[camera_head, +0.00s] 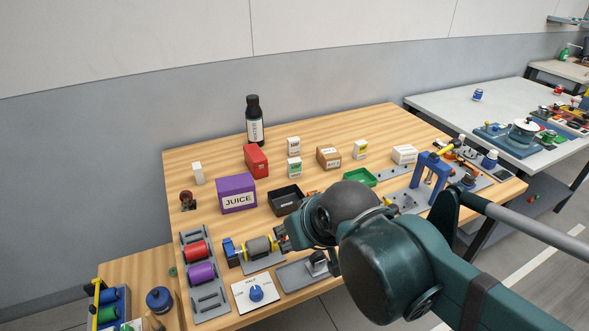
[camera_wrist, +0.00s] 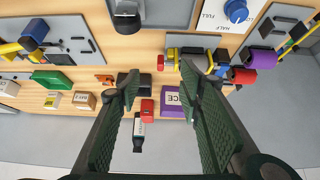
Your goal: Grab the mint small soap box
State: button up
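Two small white boxes stand one behind the other near the middle of the table in the head view. The front small box with green on its label (camera_head: 294,168) looks like the mint soap box. The rear small box (camera_head: 294,146) is similar, its print too small to read. My gripper (camera_wrist: 160,82) is open and empty in the wrist view, its two dark green fingers wide apart. In the head view it is mostly hidden by my arm, at the table's front side, well short of the small boxes. In the wrist view I cannot make out the small boxes; the left finger likely covers them.
A black tray (camera_head: 286,200), a purple juice box (camera_head: 236,193) and a red container (camera_head: 256,161) stand near the small boxes. A brown box (camera_head: 328,156) and a yellow-labelled box (camera_head: 360,150) stand to their right. A dark bottle (camera_head: 254,121) is behind.

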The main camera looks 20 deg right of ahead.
jog(key=w+d+r+n+g+p, duration=0.25)
jog(key=w+r+n+p, duration=0.35)
jog(key=w, duration=0.5)
jog(key=n+g+p, duration=0.4)
jog(key=n+p, duration=0.6)
jog(key=p, duration=0.3)
send_over(294, 160)
jog(key=f, duration=0.8)
jog(key=shift+s+a+f, duration=0.15)
jog(key=shift+s+a, duration=0.05)
jog(key=shift+w+d+f+n+g, duration=0.15)
jog(key=shift+f+n+g, duration=0.1)
jog(key=shift+f+n, duration=0.15)
jog(key=shift+f, duration=1.25)
